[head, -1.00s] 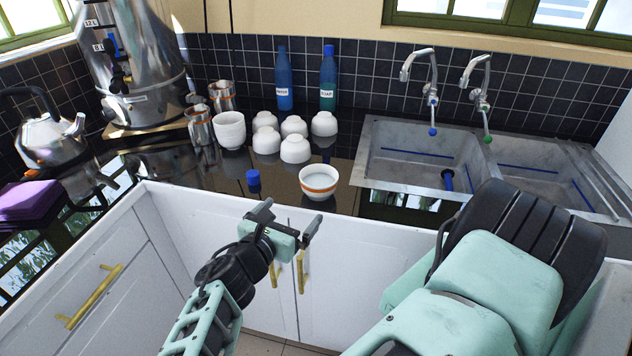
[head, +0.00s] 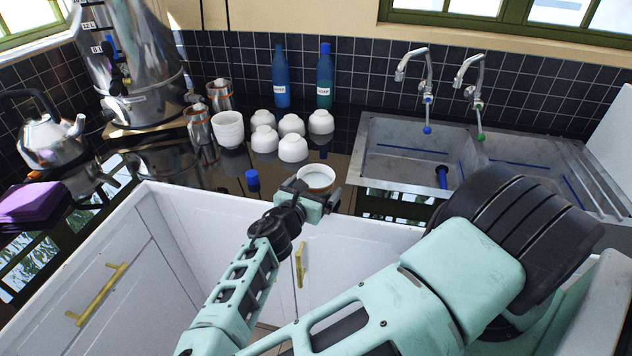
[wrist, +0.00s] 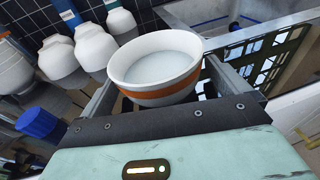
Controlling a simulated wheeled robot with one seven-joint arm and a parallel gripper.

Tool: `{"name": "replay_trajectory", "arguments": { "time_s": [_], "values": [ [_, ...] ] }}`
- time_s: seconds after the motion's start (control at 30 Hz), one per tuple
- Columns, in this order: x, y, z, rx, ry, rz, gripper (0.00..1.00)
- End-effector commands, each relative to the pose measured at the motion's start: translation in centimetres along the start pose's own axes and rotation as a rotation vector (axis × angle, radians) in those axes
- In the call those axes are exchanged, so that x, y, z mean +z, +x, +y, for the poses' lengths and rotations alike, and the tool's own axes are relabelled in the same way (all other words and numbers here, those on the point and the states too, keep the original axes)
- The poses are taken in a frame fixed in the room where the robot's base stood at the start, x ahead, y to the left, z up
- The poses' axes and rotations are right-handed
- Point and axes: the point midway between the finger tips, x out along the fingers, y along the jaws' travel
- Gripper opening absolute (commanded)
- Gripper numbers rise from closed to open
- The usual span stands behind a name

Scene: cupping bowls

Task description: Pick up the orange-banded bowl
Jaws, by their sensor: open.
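The orange-banded bowl (head: 317,178) is white with an orange band and stands upright near the counter's front edge. It fills the upper middle of the wrist view (wrist: 157,66), where its pale, empty-looking inside shows. My gripper (head: 312,191) is right in front of the bowl and hides its lower part in the head view. In the wrist view my gripper's jaws (wrist: 165,88) are open, with one finger on each side of the bowl. I cannot tell whether either finger touches it.
Several upturned white bowls (head: 293,149) and a stack of white bowls (head: 229,129) stand behind and to the left. A blue-capped item (head: 253,180) is close on the left. The steel sink (head: 385,133) lies to the right, with bottles (head: 325,78) behind.

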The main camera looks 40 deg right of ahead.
Motion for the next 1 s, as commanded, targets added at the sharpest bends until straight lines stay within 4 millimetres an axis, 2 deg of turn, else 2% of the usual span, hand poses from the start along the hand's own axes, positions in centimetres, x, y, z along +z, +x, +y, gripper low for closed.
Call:
{"name": "replay_trajectory", "arguments": {
  "time_s": [0.17, 0.3, 0.37, 0.8, 0.93, 1.0],
  "values": [
    [-0.1, 0.0, 0.0, 0.001, 0.0, 0.0, 1.0],
    [0.0, 0.0, 0.0, 0.001, 0.0, 0.0, 0.61],
    [0.0, 0.0, 0.0, 0.001, 0.0, 0.0, 0.47],
    [0.2, -0.1, 0.0, 0.0, 0.001, -0.001, 0.46],
    [1.4, -0.3, 0.0, -0.001, 0.003, 0.0, 0.45],
    [2.6, -0.4, -0.1, -0.002, 0.004, 0.001, 0.45]
  ]
}}
